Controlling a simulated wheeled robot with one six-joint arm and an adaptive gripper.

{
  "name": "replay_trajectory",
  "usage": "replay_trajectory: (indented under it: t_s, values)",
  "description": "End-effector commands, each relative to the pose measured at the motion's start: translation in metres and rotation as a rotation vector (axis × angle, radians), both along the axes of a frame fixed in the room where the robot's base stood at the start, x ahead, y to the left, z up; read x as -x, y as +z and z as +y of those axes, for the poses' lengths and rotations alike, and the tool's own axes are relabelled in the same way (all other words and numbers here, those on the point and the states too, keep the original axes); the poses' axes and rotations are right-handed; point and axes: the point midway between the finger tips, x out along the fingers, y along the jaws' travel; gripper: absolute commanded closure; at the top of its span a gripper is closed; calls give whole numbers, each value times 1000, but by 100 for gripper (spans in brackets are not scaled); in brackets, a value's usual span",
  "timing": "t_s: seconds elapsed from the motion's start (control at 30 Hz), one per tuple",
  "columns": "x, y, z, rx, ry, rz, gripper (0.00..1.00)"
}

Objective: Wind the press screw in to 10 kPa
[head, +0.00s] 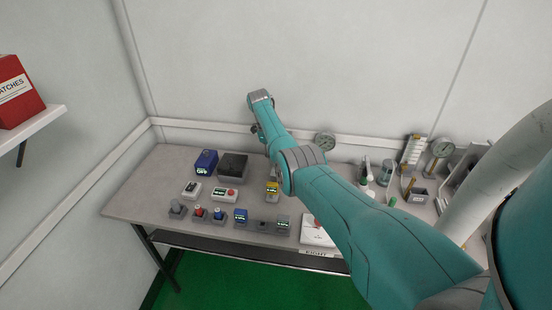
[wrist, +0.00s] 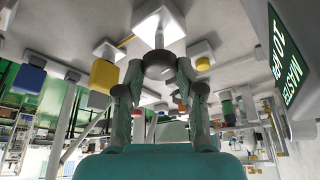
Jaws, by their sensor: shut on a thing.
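The press screw's dark round knob (wrist: 158,64) shows in the wrist view, between my fingertips. My gripper (wrist: 160,88) is shut on this knob, one finger on each side. A pale block (wrist: 158,22) is just beyond the knob. A dark display (wrist: 288,75) at the right edge of the wrist view has green-white lettering, turned on its side. It seems to read MASTER and a figure like 10, but is hard to read. In the head view my arm hides the gripper and the knob.
A shelf (head: 38,127) with a red box (head: 18,92) is far left.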

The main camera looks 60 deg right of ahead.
Motion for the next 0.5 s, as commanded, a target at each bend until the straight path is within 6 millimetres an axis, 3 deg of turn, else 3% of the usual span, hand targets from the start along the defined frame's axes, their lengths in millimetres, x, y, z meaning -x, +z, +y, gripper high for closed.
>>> replay_trajectory:
  t_s: [0.5]
  values:
    - [-1,2,-2,2,-165,-3,98]
